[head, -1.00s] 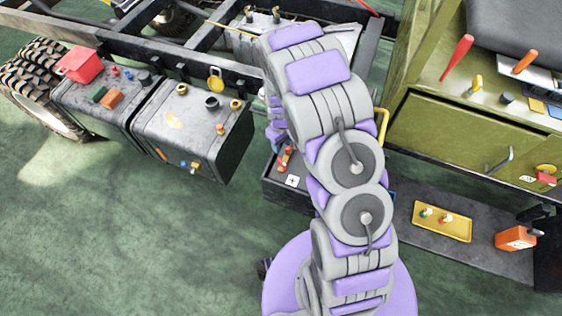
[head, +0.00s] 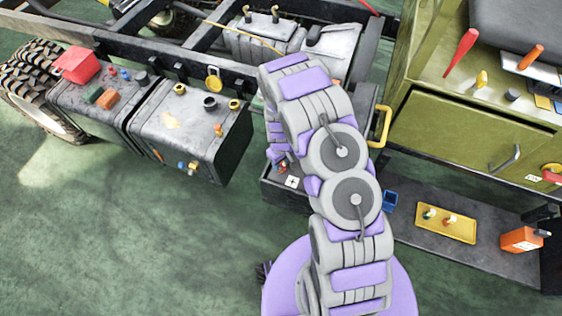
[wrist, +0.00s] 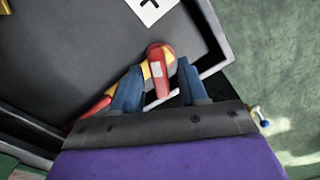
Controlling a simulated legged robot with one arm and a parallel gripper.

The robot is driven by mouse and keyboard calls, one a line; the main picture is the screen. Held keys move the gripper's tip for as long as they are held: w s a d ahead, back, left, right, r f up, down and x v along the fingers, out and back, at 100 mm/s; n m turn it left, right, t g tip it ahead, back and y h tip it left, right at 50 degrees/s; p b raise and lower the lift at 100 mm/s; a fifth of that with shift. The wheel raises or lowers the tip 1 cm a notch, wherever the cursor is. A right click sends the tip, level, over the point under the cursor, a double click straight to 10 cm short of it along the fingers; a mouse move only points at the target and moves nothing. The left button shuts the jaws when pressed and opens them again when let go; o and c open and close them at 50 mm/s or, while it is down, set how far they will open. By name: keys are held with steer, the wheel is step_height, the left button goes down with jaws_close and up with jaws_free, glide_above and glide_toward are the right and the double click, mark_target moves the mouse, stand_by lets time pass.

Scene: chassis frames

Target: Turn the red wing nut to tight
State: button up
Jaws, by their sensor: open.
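The red wing nut (wrist: 160,76) shows in the wrist view on a yellow fitting (wrist: 147,74) on top of a dark box (wrist: 75,55). One red wing points down the picture, toward my gripper's palm. My gripper (wrist: 162,68) is open, with one blue finger on each side of the red wing. I cannot tell whether either finger touches it. A red strip (wrist: 97,108) runs off to the left, partly behind the left finger. In the head view, the dark box (head: 290,198) with its white plus label (head: 292,181) sits low beside my arm, which hides most of this spot.
A grey tank (head: 190,125) with caps stands left of the box. Right are a green cabinet (head: 470,140), a blue cup (head: 390,200), a yellow tray (head: 446,223) and an orange box (head: 520,240). A yellow handle (head: 380,125) stands close by my arm. Green floor lies open at left.

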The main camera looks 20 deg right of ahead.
steer(key=shift+c, duration=0.4)
jaws_close()
